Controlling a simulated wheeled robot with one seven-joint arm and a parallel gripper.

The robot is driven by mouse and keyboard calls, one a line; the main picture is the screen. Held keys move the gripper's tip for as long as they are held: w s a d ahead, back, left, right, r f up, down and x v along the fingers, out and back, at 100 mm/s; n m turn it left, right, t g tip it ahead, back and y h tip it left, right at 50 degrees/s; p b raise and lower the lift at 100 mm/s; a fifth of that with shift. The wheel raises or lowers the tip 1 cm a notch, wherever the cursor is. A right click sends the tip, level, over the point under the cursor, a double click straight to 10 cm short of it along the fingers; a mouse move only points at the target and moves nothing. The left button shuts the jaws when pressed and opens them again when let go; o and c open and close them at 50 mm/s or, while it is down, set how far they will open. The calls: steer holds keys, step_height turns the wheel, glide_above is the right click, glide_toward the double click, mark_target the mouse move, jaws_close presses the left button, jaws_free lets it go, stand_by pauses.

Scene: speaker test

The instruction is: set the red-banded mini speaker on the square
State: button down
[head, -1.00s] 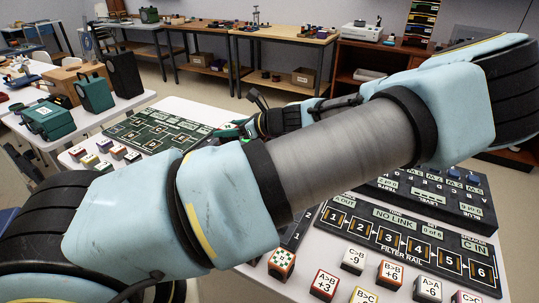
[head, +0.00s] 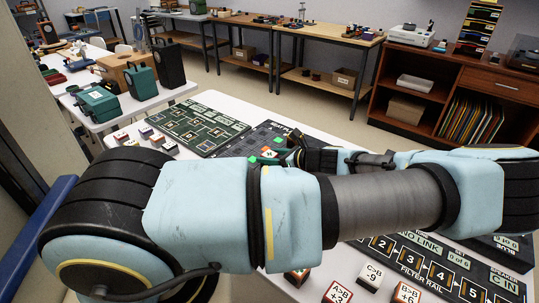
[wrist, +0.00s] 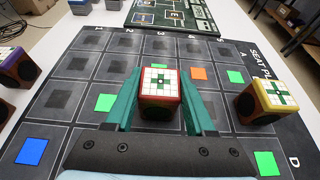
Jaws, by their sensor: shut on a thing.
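In the wrist view, my gripper (wrist: 160,105) is shut on a red-banded mini speaker (wrist: 160,85). The speaker has a white patterned top with a dark green mark and stays level between the green fingers. It is over the dark seat plan board (wrist: 75,98), a grid of squares. I cannot tell whether it touches the board. Green squares (wrist: 105,103) show left and right of it, with an orange square (wrist: 199,74) to its right and a blue square (wrist: 31,151) at lower left. In the head view, my arm hides much of the board (head: 258,140) and the held speaker is unclear.
A yellow-banded speaker (wrist: 263,100) stands on the board's right side. More speakers (wrist: 18,65) sit off its left edge. A green circuit-like board (head: 190,123) lies beyond. The filter rail panel (head: 440,270) and several labelled cubes (head: 371,275) are at lower right.

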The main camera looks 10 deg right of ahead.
steer(key=shift+f, duration=0.15)
steer(key=shift+c, duration=1.2)
jaws_free()
steer(key=b+v, duration=0.3)
steer(key=v, duration=0.8)
steer(key=shift+s+d+r, duration=0.3)
steer(key=shift+d+r, duration=0.05)
steer(key=shift+r, duration=0.1)
steer(key=shift+d, duration=0.1)
